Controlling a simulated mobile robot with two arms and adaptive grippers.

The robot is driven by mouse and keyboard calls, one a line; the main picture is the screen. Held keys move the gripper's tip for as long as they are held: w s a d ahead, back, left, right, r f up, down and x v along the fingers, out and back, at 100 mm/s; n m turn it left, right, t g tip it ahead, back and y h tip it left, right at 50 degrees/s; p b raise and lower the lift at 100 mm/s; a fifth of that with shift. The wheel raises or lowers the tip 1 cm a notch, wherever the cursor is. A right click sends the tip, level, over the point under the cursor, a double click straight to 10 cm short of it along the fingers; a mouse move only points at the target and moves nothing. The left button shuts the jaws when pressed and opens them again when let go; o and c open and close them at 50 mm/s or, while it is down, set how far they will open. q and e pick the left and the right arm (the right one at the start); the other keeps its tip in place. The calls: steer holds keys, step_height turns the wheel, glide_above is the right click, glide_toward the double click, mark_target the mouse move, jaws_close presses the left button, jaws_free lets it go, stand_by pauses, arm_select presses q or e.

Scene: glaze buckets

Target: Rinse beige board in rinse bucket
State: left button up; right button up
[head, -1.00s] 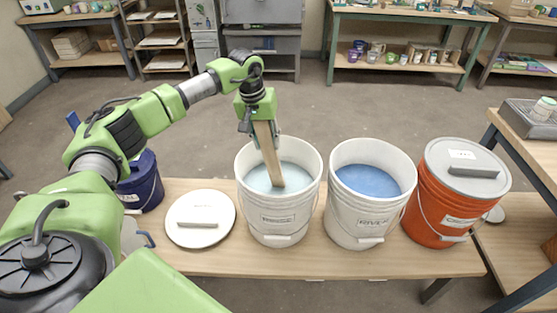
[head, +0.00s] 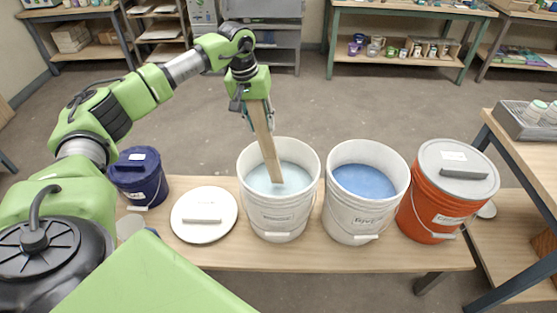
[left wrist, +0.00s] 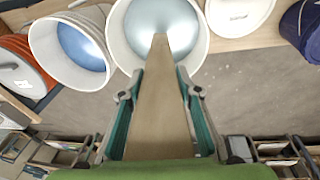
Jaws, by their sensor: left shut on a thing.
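The beige board (head: 264,140) is a long flat strip held steeply, leaning slightly, in my left gripper (head: 255,98). The gripper is shut on its upper end, above and behind the left white bucket. The board's lower end is inside that bucket (head: 281,215), at the pale blue-white liquid (head: 292,180). I cannot tell whether the tip is under the surface. The left wrist view shows the board (left wrist: 155,110) between the fingers, pointing into the bucket (left wrist: 120,52). The bucket's front label is too small to read surely. My right gripper is not in view.
A white bucket of blue liquid (head: 352,215) stands close to the right, then a lidded orange bucket (head: 422,220). A white lid (head: 204,232) lies on the bench (head: 330,259) to the left. A dark blue bucket (head: 140,185) stands farther left. A side table (head: 532,160) is at right.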

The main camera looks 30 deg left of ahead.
arm_select(q)
steer(key=shift+s+a+r+p, duration=0.1)
steer(key=shift+s+r+p, duration=0.3)
steer(key=shift+r+p, duration=1.2)
steer(key=shift+s+a+r+p, duration=0.25)
steer(key=shift+r+p, duration=0.6)
steer(key=shift+r, duration=1.45)
steer(key=shift+s+r+p, duration=0.5)
steer(key=shift+r+p, duration=0.75)
steer(key=shift+r, duration=0.7)
steer(key=shift+r, duration=0.1)
step_height(320, 180, up, 5)
steer(key=p, duration=0.4)
steer(key=shift+d+f, duration=0.1)
steer(key=shift+f, duration=0.1)
